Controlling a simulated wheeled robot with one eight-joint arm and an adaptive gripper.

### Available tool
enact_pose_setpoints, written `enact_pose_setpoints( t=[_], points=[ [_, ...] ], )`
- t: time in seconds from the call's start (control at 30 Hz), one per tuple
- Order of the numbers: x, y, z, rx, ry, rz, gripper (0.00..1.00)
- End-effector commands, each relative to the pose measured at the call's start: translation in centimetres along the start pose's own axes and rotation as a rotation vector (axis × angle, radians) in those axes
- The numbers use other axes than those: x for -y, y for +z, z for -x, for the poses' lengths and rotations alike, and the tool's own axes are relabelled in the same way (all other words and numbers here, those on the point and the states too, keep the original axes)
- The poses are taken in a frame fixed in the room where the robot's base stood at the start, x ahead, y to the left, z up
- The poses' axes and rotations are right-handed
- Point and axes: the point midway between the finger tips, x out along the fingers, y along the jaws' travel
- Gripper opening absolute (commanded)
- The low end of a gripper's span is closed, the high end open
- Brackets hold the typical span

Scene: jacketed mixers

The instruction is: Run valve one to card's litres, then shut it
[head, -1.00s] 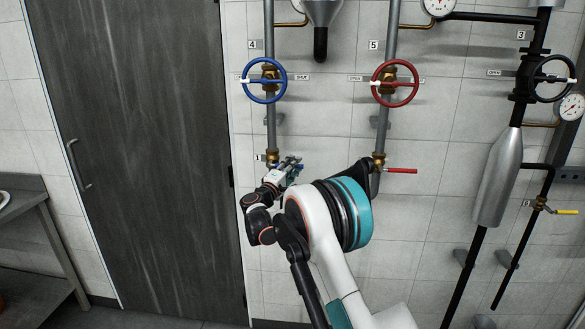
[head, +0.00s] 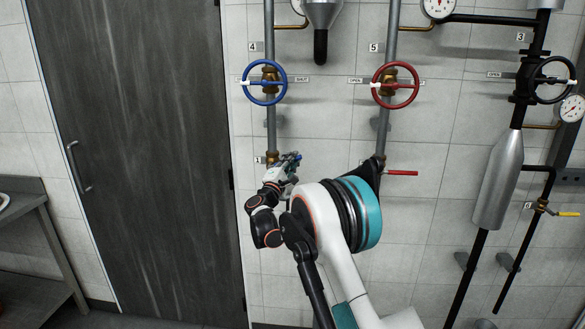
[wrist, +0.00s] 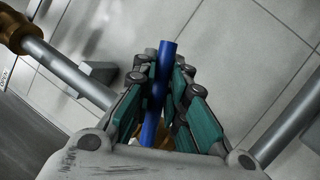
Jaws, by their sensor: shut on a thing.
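Valve one is at the foot of the left pipe, beside a tag marked 1 (head: 258,160). Its brass body (head: 273,157) shows just above my gripper (head: 290,162). In the wrist view its blue lever (wrist: 167,52) runs between the pads of my gripper (wrist: 161,85). My gripper is shut on the lever, whose free end sticks out past the fingertips. In the head view my gripper and wrist hide most of the lever. No card with a litre figure shows in these frames.
Above are a blue handwheel (head: 264,82) marked 4 and a red handwheel (head: 398,85) marked 5. A red lever (head: 402,173) sits close to the right of my arm. A black handwheel (head: 553,80), a gauge (head: 572,108) and a yellow lever (head: 566,213) are farther right. A dark door (head: 135,150) stands left.

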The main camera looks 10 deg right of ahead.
Motion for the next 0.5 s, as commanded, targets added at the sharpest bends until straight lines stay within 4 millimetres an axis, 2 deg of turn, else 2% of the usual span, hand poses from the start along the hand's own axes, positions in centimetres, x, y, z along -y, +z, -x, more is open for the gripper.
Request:
enact_pose_setpoints(
  t=[0.5],
  points=[
    [-3.9,-1.2,-0.3,-0.095,0.180,0.436,0.00]
  ],
)
